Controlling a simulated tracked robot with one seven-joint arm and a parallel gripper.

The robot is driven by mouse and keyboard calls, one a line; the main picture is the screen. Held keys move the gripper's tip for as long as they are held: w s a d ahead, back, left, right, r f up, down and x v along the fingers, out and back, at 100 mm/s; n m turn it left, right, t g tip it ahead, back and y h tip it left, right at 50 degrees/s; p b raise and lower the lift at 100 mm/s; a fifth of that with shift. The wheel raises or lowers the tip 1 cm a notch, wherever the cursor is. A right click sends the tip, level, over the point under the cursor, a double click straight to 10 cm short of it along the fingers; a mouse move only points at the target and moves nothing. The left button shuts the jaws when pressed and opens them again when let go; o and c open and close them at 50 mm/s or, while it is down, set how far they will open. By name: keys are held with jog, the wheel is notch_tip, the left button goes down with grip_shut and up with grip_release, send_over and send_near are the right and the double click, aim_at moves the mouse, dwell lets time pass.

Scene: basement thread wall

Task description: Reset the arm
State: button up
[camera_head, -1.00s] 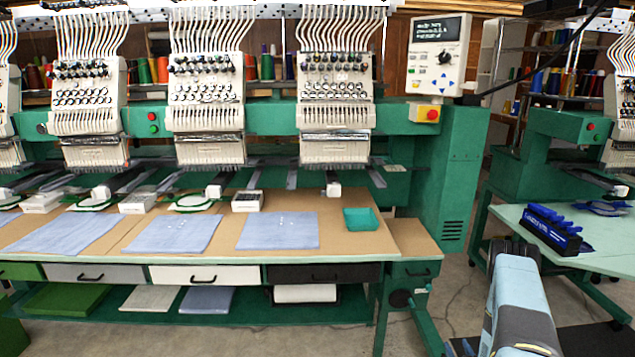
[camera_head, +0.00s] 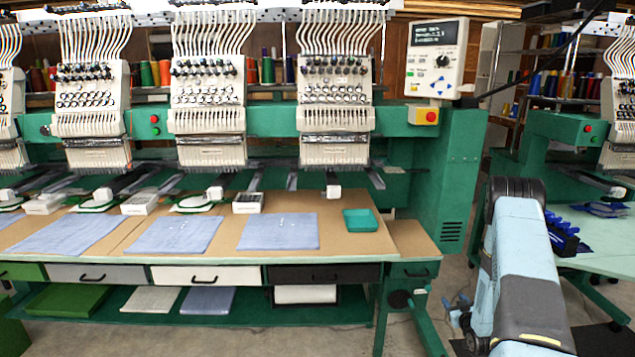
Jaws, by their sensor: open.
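My light-blue and grey arm rises from the bottom right, with its dark elbow joint at the top and the forearm dropping behind it. My gripper (camera_head: 456,303) shows small and partly hidden at the lower left of the arm, in front of the floor to the right of the machine table. It looks open and holds nothing that I can see. It is apart from the machine table.
A long embroidery machine table (camera_head: 415,238) stands at left, with blue cloths (camera_head: 278,231) and a teal tray (camera_head: 361,219). A control panel (camera_head: 436,57) hangs above. A pale-green side table (camera_head: 610,258) stands close behind my arm, partly hidden, with a dark-blue rack (camera_head: 563,236).

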jog(key=w+a+r+g, duration=0.1)
jog(key=w+r, duration=0.3)
jog(key=r, duration=0.6)
jog(key=s+a+r+m+g+h, duration=0.15)
jog(key=s+a+r, duration=0.3)
jog(key=r, duration=0.85)
jog(key=s+a+r+g, duration=0.3)
jog(key=a+r, duration=0.2)
jog(key=r, duration=0.9)
jog(key=s+a+r+g, duration=0.1)
jog(key=s+a+r, duration=0.3)
jog(key=s, duration=0.8)
jog(key=s+a+r+g+y, duration=0.1)
jog(key=s+a+r, duration=0.4)
jog(key=s, duration=0.7)
jog(key=s+a+r+g+y, duration=0.1)
jog(key=s+a+r, duration=0.3)
jog(key=s, duration=0.9)
jog(key=shift+a+r+m+g, duration=0.3)
jog(key=shift+a+m+g, duration=0.2)
jog(key=shift+g, duration=0.25)
jog(key=shift+s+a, duration=0.1)
jog(key=shift+s, duration=0.35)
jog(key=shift+c, duration=1.4)
